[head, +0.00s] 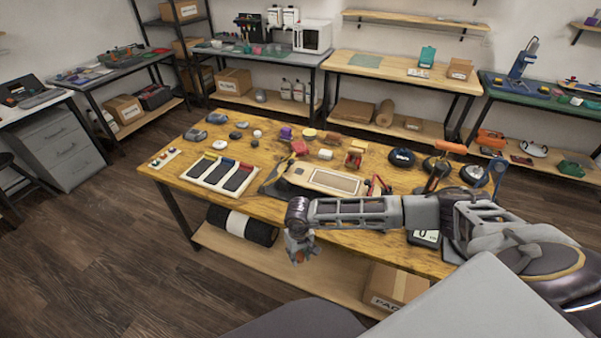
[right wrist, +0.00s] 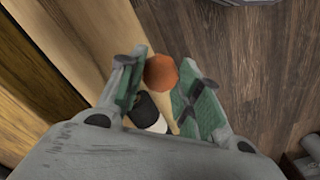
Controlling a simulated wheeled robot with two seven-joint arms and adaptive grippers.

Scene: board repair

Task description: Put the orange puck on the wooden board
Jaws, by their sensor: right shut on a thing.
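My right gripper (head: 299,250) hangs in front of the table's front edge in the head view, below the tabletop level. In the right wrist view my right gripper (right wrist: 165,88) is shut on the orange puck (right wrist: 161,72), a round orange-brown thing between its green-padded fingertips. In the head view the puck cannot be made out at the gripper. The wooden board (head: 322,180), light wood with a greyish panel, lies on the table behind my right forearm, up and to the right of the gripper. My left gripper is not in view.
A white tray with dark strips (head: 220,172) lies left of the board on the wooden table (head: 180,140). Several small parts stand behind it. A black roll with a white band (head: 240,224) and a cardboard box (head: 394,287) sit on the lower shelf.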

